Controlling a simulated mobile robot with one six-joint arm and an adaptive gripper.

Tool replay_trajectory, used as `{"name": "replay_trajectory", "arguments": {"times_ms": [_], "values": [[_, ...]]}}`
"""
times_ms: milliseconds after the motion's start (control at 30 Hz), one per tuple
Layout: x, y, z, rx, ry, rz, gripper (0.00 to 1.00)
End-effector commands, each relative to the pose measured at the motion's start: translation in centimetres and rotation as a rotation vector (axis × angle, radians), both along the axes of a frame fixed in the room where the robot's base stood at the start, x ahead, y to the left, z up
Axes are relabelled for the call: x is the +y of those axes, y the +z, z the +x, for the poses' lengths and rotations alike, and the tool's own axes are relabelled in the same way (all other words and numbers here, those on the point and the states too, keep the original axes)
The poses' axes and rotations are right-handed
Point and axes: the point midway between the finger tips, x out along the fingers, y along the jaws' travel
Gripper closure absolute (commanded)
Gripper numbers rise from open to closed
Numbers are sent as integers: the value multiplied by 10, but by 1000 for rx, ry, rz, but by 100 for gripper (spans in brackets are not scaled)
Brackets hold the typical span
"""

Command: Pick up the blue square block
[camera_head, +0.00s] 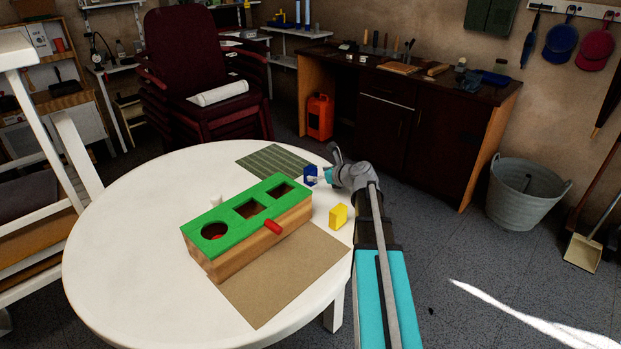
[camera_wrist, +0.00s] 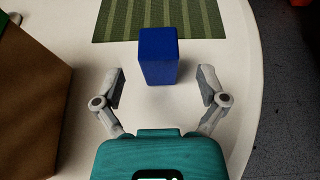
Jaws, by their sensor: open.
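The blue square block (camera_wrist: 158,57) stands upright on the white round table in the wrist view, just in front of the striped green mat. In the head view the blue block (camera_head: 310,176) is near the table's right edge, partly covered by my gripper. My gripper (camera_wrist: 160,84) is open, with one finger to the left and one to the right of the block's near end. Gaps show between both fingers and the block. In the head view my gripper (camera_head: 322,177) reaches in from the right at low height.
A wooden box with a green lid (camera_head: 217,211) and cut-out holes stands left of the block. A red peg (camera_head: 273,227) is at its side. A yellow block (camera_head: 338,216) stands nearer. A green mat (camera_head: 268,160) and brown mat (camera_head: 262,290) lie on the white table (camera_head: 120,240).

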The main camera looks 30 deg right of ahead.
Motion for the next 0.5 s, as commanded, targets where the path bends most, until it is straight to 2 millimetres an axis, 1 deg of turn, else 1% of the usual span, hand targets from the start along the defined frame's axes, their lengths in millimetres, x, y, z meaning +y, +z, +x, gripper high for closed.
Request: {"name": "replay_trajectory", "arguments": {"times_ms": [33, 233, 333, 500], "values": [[2, -5, 7, 0, 1, 0, 9], [10, -14, 26, 0, 1, 0, 9], [12, -15, 30, 0, 0, 0, 9], [13, -15, 31, 0, -1, 0, 9]]}}
